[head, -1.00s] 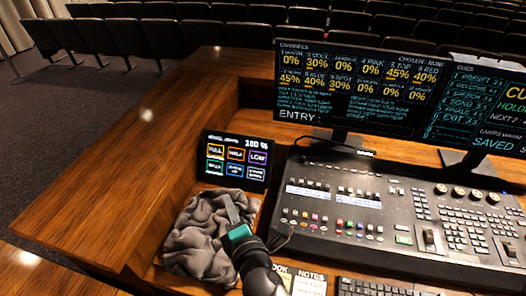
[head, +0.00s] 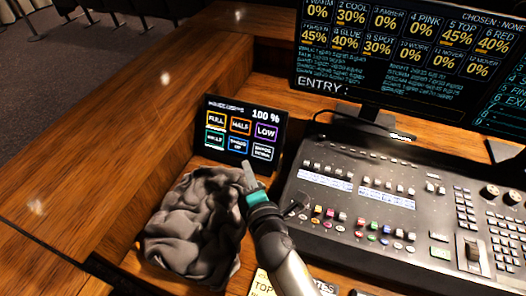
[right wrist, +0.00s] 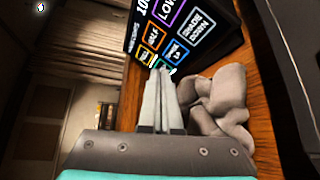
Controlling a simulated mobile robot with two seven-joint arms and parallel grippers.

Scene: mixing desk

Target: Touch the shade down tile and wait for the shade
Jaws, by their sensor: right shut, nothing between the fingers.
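The small touch panel (head: 252,138) leans upright on the desk with two rows of outlined tiles and "100 %" at its top right. The shade down tile (head: 263,152) is the white-outlined one at lower right; it also shows in the right wrist view (right wrist: 191,37). My right gripper (head: 247,168) is shut and empty, its tip by the panel's lower edge, just below the shade tiles. In the right wrist view the closed fingertips (right wrist: 161,75) point at the panel's lower edge. I cannot tell whether they touch it. My left gripper is out of view.
A crumpled grey cloth (head: 190,230) lies in front of the panel, beside and partly under my right gripper. The mixing console (head: 350,215) stands close on the right, with a large monitor (head: 400,65) behind. Bare wooden desk (head: 100,170) lies to the left.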

